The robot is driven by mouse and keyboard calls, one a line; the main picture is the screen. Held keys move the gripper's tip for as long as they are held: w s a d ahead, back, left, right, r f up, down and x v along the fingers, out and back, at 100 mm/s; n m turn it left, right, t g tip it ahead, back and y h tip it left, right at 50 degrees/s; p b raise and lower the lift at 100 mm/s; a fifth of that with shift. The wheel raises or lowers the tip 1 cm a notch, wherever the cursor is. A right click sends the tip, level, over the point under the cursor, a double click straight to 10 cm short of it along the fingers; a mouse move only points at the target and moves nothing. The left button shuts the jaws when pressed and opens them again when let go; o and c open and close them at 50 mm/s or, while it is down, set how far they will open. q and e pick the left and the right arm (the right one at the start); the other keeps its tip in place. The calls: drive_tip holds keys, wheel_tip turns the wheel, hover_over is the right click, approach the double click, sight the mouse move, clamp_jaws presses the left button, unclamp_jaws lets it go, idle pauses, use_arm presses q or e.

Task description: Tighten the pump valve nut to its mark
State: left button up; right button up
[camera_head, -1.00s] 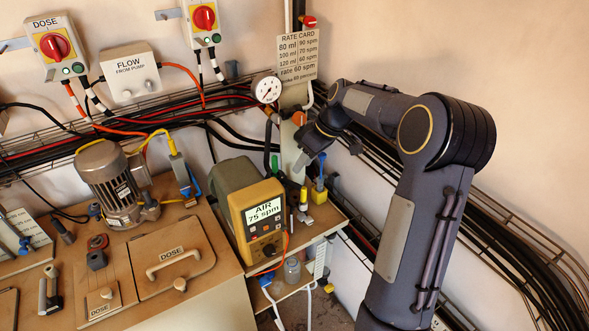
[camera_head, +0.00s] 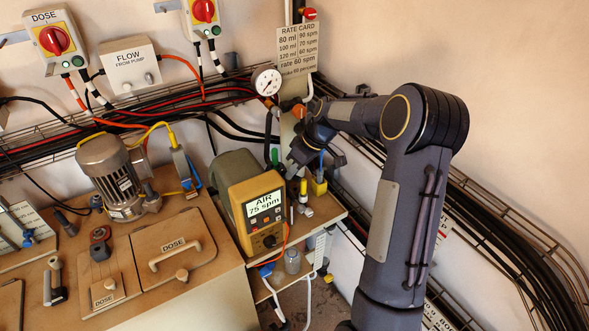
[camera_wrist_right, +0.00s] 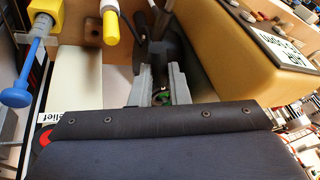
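My right gripper (camera_head: 292,166) reaches down over the back of the small side bench, beside the yellow pump controller (camera_head: 259,208), whose display reads "AIR 75 spm". In the right wrist view its two grey fingers (camera_wrist_right: 161,84) stand apart, with a gap between them. A dark upright part (camera_wrist_right: 160,52) is at or just beyond the fingertips; whether they touch it is unclear. A small green patch (camera_wrist_right: 166,97) shows in the gap. I cannot make out the valve nut or its mark for certain. My left gripper is not in view.
Close by are a yellow-capped part (camera_wrist_right: 111,27) and a blue-handled tool (camera_wrist_right: 30,70) in a yellow block. A pressure gauge (camera_head: 267,81) and rate card (camera_head: 297,48) are behind. A motor (camera_head: 111,175) and DOSE lid (camera_head: 176,252) occupy the left bench.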

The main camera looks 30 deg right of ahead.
clamp_jaws()
drive_tip(key=shift+s+a+f+m+t+h+b, duration=0.15)
drive_tip(key=shift+a+m+b, duration=0.1)
drive_tip(key=shift+m+b, duration=0.25)
drive_tip(key=shift+a+f+m+t+h+b, duration=0.1)
drive_tip(key=shift+a+m+t+h+b, duration=0.15)
drive_tip(key=shift+b, duration=0.45)
drive_tip(key=shift+s+a+r+m+b, duration=0.2)
drive_tip(key=shift+a+m+b, duration=0.35)
drive_tip(key=shift+m, duration=0.5)
drive_tip(key=shift+a+r+m+t+h, duration=0.1)
drive_tip(key=shift+a+m+t+h, duration=0.25)
drive_tip(key=shift+m+h, duration=0.45)
drive_tip(key=o, duration=0.7)
unclamp_jaws()
drive_tip(key=shift+o, duration=0.2)
drive_tip(key=shift+y, duration=0.3)
